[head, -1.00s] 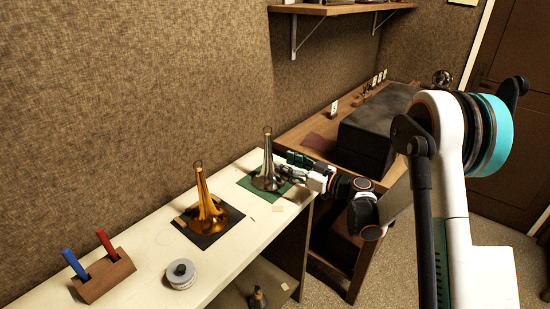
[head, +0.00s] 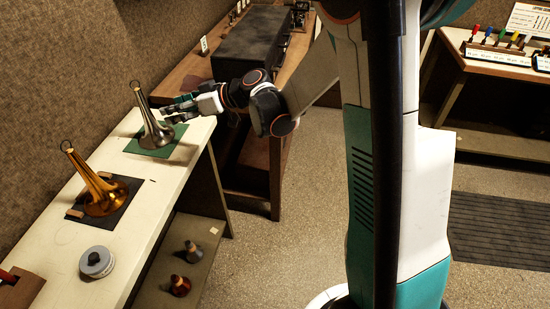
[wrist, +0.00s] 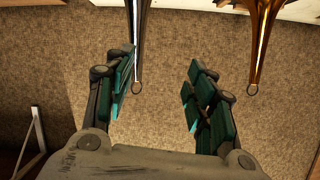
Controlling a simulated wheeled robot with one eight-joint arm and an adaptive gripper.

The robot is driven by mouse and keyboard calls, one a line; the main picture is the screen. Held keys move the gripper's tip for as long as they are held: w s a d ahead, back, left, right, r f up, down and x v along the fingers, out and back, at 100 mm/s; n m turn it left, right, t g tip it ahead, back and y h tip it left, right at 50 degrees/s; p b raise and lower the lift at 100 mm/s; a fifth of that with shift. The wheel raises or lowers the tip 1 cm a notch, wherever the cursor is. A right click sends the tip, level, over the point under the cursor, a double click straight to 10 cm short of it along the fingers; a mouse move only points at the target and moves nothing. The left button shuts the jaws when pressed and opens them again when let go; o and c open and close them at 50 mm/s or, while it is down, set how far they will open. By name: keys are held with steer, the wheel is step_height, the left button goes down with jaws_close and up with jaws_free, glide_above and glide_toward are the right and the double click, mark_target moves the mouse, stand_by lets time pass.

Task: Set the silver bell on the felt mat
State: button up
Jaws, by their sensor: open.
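The silver bell (head: 152,128) stands upright, flared end down, on the green felt mat (head: 134,149) at the far end of the white bench. My gripper (head: 174,109) is just right of the bell's stem in the head view, with its fingers open and nothing held. In the wrist view the silver bell's narrow end (wrist: 138,50) shows beside the left finger of my open gripper (wrist: 160,85). I cannot tell whether that finger touches it.
A brass bell (head: 102,193) stands on a dark mat (head: 76,213) nearer on the bench. A brown workbench with a black case (head: 252,52) is behind my gripper. Small cones (head: 180,285) stand on the lower shelf.

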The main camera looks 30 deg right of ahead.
steer(key=s+d+r+m+h, duration=0.1)
steer(key=s+d+m+h, duration=0.1)
steer(key=s, duration=0.8)
steer(key=s+d+r+m+h, duration=0.1)
steer(key=s+d+m+h, duration=0.2)
steer(key=s, duration=0.8)
steer(key=s+d+m+g+h, duration=0.1)
steer(key=s+d+m+h, duration=0.2)
steer(key=s+d+h, duration=0.3)
steer(key=s+d, duration=0.2)
steer(key=s, duration=0.2)
steer(key=shift+s+d+r, duration=0.2)
steer(key=shift+d+r, duration=0.2)
